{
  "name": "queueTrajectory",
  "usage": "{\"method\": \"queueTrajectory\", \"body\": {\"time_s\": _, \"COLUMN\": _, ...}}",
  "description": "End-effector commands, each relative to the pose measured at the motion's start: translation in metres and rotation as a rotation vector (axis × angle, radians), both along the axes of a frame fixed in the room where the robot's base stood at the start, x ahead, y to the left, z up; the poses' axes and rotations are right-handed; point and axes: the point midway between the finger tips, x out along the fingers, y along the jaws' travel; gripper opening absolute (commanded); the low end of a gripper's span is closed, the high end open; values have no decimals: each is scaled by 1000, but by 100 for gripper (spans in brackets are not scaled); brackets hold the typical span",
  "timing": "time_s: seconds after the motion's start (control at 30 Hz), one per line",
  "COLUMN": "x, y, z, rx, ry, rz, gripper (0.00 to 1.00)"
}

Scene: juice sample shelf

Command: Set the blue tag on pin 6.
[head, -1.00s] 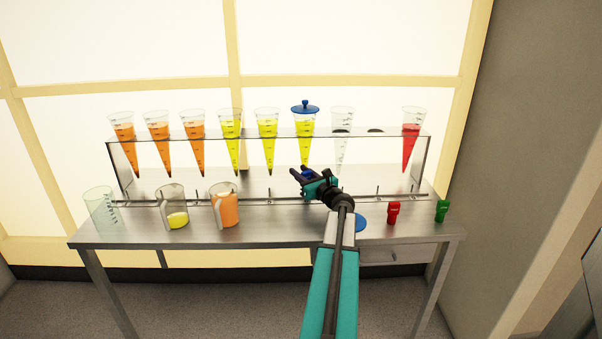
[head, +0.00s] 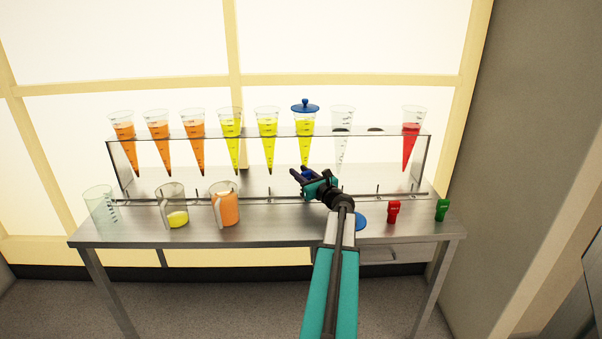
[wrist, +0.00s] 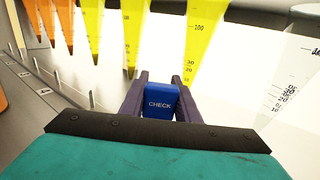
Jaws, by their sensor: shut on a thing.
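The tag also shows as a small blue patch between the fingers in the head view (head: 307,174). Upright pins stand along the rail (head: 150,202); one pin (wrist: 92,98) shows left of the gripper in the wrist view. Pin 6 itself is not clearly visible; my gripper and arm cover that part of the rail.
A rack holds cones of orange, yellow and red juice, one of them with a blue lid (head: 305,106). An empty beaker (head: 101,207) and two jugs (head: 172,208) stand at the bench's left. A red tag (head: 393,212) and a green tag (head: 442,210) stand at the right.

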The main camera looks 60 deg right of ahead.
Motion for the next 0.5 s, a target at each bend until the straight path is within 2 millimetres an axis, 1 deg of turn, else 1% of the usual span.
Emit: {"method": "queueTrajectory", "body": {"time_s": 0.5, "x": 0, "y": 0, "z": -8, "rx": 1, "ry": 0, "rz": 0, "gripper": 4}}
